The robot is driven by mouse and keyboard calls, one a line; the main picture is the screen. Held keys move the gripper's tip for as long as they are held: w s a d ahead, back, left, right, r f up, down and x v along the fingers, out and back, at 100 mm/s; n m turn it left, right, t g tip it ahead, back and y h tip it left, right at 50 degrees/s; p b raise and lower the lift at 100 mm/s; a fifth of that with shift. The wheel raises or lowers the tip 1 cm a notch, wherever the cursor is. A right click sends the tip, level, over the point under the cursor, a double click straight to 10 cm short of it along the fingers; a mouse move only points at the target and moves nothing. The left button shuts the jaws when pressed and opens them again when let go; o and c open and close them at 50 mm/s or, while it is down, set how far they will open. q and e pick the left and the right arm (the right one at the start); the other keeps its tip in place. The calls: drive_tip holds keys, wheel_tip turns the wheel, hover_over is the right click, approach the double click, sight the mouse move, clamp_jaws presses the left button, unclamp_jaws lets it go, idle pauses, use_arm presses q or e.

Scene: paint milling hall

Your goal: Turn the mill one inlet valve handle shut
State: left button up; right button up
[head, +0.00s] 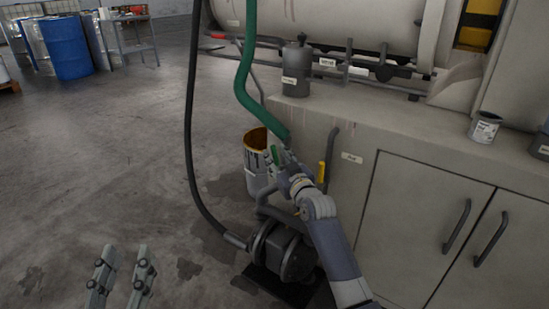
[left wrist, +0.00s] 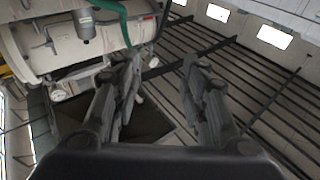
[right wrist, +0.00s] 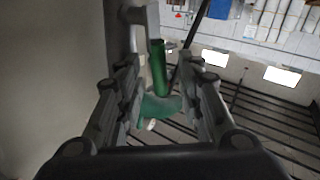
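A green bar-shaped handle (right wrist: 158,68) stands between and just beyond the fingers of my right gripper (right wrist: 160,75) in the right wrist view. It looks like the valve handle; no label on it can be read. The fingers are apart, with a gap visible on each side of it. In the head view my right gripper (head: 283,160) is at the lower end of the green hose (head: 245,70), beside the cabinet, and partly hides the green handle (head: 275,155). My left gripper (head: 122,278) is open and empty over the floor, also seen open in its wrist view (left wrist: 160,70).
A yellow handle (head: 322,172) is on a pipe at the cabinet side. A stained bucket (head: 258,180) and a dark pump (head: 290,255) stand below my right gripper. A black hose (head: 190,130) hangs left.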

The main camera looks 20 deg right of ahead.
use_arm(q)
drive_tip(key=shift+s+d+r+t+h+b, duration=0.15)
drive_tip(key=shift+s+r+t+h, duration=0.15)
drive_tip(key=shift+r+t, duration=0.5)
drive_tip(key=shift+s+a+r+t+h+b, duration=0.15)
drive_tip(key=shift+s+r+t, duration=0.25)
drive_tip(key=shift+r, duration=0.75)
use_arm(e)
drive_tip(key=shift+w+a, duration=0.1)
drive_tip(key=shift+w, duration=1.1)
use_arm(q)
drive_tip(key=shift+d, duration=0.1)
use_arm(e)
clamp_jaws()
